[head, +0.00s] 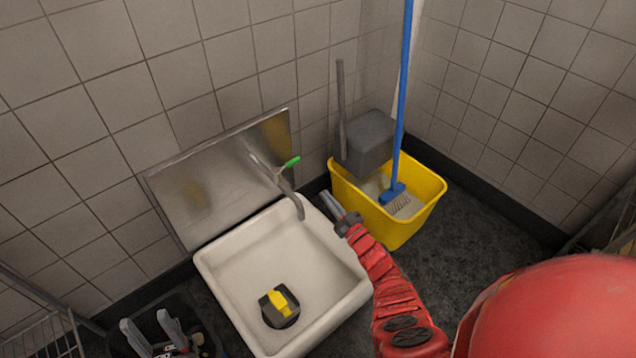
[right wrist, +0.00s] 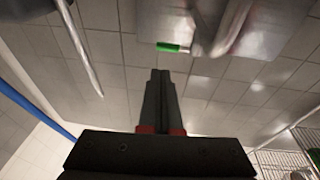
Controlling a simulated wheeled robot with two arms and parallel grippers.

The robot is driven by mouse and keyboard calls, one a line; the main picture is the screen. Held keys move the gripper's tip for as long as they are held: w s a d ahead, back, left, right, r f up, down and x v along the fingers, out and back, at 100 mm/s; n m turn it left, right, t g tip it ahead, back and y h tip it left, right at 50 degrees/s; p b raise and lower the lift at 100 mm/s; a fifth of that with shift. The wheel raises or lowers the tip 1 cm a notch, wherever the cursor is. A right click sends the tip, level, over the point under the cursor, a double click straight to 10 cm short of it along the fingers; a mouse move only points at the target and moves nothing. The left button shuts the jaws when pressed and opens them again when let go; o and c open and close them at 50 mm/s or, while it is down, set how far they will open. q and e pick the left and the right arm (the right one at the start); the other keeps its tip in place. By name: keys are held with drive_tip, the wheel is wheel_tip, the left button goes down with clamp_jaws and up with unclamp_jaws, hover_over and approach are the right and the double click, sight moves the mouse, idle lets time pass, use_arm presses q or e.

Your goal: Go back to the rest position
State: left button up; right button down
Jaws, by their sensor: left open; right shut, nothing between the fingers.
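My right gripper (head: 327,203) is at the end of my red arm, above the right rim of the white sink (head: 240,262) and close to the tap (head: 290,197). Its fingers are together and hold nothing; they also show closed in the right wrist view (right wrist: 160,76). My left gripper (head: 146,319) is at the lower left edge of the head view, left of the sink. Its two grey fingers are apart and empty.
The tap has a green handle (head: 291,162). A yellow and dark item (head: 279,302) lies in the sink. A yellow bucket (head: 420,213) with a blue-handled brush (head: 402,100) stands right of the sink. Tiled walls close off the back; a wire rack (head: 50,340) is lower left.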

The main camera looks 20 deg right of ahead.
drive_tip(key=shift+s+d+f, duration=0.1)
drive_tip(key=shift+s+d, duration=0.05)
drive_tip(key=shift+s, duration=0.3)
